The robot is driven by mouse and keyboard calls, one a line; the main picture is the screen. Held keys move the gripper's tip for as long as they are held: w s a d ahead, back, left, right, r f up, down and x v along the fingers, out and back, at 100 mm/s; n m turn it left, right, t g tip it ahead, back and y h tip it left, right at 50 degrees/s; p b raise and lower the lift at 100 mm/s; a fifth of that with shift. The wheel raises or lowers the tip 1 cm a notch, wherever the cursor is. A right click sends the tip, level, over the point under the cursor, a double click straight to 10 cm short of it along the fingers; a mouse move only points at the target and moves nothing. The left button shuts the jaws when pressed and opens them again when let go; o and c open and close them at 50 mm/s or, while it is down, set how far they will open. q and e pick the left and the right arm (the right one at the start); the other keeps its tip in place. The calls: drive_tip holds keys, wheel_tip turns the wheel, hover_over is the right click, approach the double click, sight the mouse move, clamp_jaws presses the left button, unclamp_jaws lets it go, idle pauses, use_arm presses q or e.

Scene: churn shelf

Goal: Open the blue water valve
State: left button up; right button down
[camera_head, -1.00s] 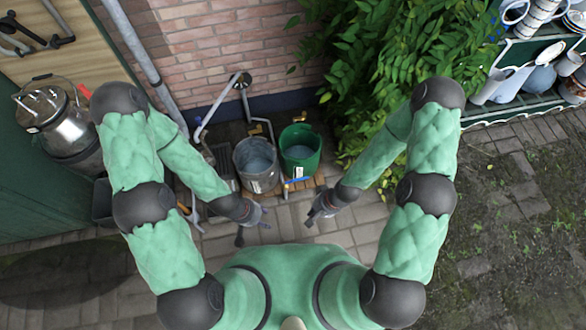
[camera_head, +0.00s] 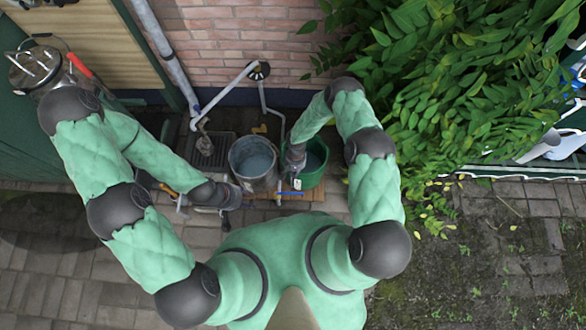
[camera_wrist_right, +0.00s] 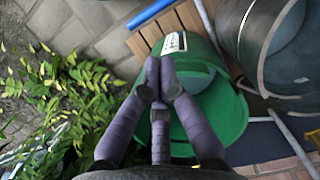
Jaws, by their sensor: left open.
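A blue bar-like handle (camera_head: 290,193) lies at the front edge of the wooden slats, just in front of the green bucket. It also shows at the top of the right wrist view (camera_wrist_right: 150,12). My right gripper (camera_head: 296,170) is over the left part of the green bucket, close behind the blue handle. In the right wrist view its fingers (camera_wrist_right: 158,82) are drawn together with nothing visible between them, apart from the blue handle. My left gripper (camera_head: 230,198) is open and low in front of the grey bucket, left of the blue handle.
The green bucket (camera_head: 316,168) and a grey metal bucket (camera_head: 254,160) stand side by side on wooden slats (camera_head: 312,196). A brass tap (camera_head: 260,128) and grey pipes are behind them. Leafy branches (camera_head: 450,90) crowd the right.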

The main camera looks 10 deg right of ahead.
sight(289, 193)
drive_tip(key=shift+w+f, duration=0.1)
drive_tip(key=shift+w, duration=0.05)
drive_tip(key=b+x, duration=0.4)
drive_tip(key=x, duration=0.6)
drive_tip(key=shift+d, duration=0.1)
idle(0.4)
